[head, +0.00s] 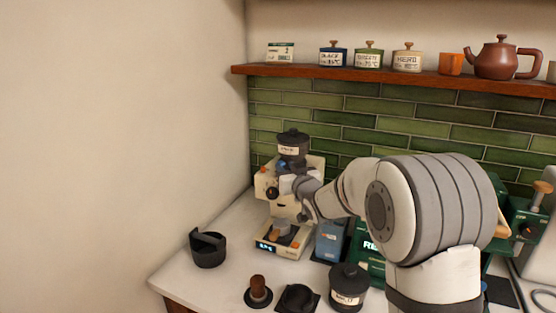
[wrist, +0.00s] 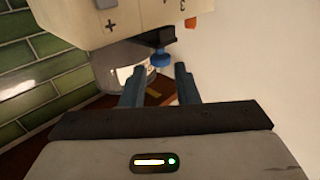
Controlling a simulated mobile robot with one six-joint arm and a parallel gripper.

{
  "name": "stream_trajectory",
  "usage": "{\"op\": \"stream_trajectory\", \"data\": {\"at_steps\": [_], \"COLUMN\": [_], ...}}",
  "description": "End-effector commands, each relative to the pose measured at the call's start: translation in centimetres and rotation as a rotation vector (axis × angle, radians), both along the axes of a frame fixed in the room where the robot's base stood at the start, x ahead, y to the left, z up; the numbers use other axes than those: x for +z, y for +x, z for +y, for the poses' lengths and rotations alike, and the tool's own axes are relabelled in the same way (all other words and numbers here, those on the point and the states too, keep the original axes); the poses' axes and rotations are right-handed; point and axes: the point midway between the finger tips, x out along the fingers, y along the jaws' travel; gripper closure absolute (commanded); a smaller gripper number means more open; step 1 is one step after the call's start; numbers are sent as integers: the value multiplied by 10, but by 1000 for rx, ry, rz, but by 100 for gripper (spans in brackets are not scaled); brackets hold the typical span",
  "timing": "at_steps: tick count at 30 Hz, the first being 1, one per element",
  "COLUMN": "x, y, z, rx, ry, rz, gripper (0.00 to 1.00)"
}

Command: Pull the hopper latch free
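The cream grinder (head: 267,186) stands at the back left of the counter, with a dark lidded hopper (head: 292,147) on top. The hopper latch looks like a blue knob (wrist: 160,58) beside a black piece in the wrist view; a small bit of blue (head: 283,165) also shows below the hopper in the head view. My gripper (wrist: 160,72) is open and empty, its two blue-grey fingers apart. The knob appears just beyond the fingertips, roughly between them. I cannot tell whether they touch. In the head view my gripper (head: 287,184) is at the grinder's upper front, its fingers hard to make out.
A black container (head: 208,250) stands left of the grinder. A wooden shelf (head: 400,77) holds canisters and a brown teapot (head: 497,62).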

Motion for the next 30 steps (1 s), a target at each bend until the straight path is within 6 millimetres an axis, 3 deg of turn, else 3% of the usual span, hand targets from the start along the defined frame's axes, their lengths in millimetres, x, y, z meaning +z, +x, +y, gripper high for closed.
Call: {"op": "stream_trajectory", "data": {"at_steps": [9,21,30], "x": [1,0,0], "y": [38,45,45], "z": [17,20,18], "rx": [-1,-2,-4], "ry": [-1,-1,-1], "rz": [3,2,3], "gripper": [72,72,97]}}
